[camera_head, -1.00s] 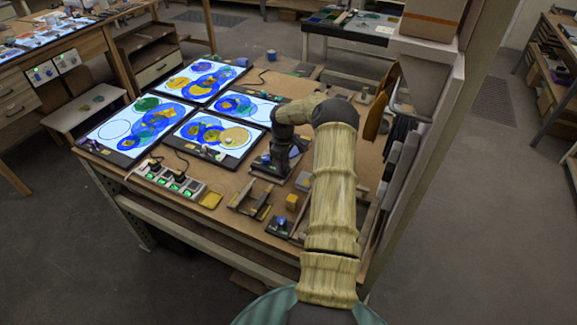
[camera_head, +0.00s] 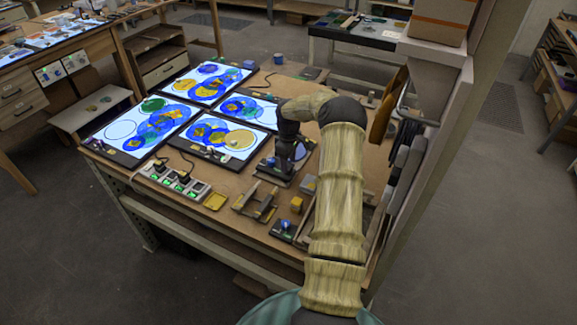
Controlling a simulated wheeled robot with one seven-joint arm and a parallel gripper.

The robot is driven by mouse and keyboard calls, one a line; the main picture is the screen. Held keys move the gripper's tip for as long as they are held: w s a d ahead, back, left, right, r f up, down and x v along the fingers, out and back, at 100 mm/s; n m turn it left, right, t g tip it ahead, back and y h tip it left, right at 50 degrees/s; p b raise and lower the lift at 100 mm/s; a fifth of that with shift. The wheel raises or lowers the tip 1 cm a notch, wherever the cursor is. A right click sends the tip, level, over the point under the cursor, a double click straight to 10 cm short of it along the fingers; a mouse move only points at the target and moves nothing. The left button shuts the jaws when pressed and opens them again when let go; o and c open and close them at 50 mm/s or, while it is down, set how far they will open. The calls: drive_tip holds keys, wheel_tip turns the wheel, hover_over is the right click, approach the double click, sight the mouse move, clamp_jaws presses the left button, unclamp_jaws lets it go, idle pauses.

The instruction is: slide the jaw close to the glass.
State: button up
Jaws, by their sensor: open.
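My gripper (camera_head: 282,167) points down over a small dark stand on the brown workbench (camera_head: 222,226), just right of the light panels. It is open, but its fingers are small and dark. A dark, bluish round piece (camera_head: 301,151), perhaps the glass, shows right beside the gripper, partly covered by it. I cannot tell whether they touch. A fixture with wooden bars (camera_head: 255,201), perhaps holding the sliding jaw, lies nearer the front edge, apart from the gripper. Which part is the jaw is too small to tell.
Lit panels with blue and yellow discs (camera_head: 220,137) fill the bench's left side. A grey upright with hanging tools (camera_head: 412,140) bounds the right.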

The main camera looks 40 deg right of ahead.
wheel_tip(320, 180, up, 15)
drive_tip(key=b, duration=0.2)
drive_tip(key=shift+b, duration=0.3)
drive_tip(key=s+a, duration=0.3)
drive_tip(key=a, duration=0.8)
drive_tip(key=s+a, duration=0.3)
drive_tip(key=a, duration=0.8)
drive_tip(key=s+a+m+t, duration=0.1)
drive_tip(key=s+a+m, duration=0.1)
drive_tip(key=s+a, duration=0.3)
drive_tip(key=s+a+f+m+t, duration=0.1)
drive_tip(key=s+a+m, duration=0.2)
drive_tip(key=s, duration=1)
drive_tip(key=shift+s+a+t, duration=0.15)
drive_tip(key=shift+a+t, duration=0.15)
drive_tip(key=shift+a, duration=0.65)
drive_tip(key=shift+d, duration=0.1)
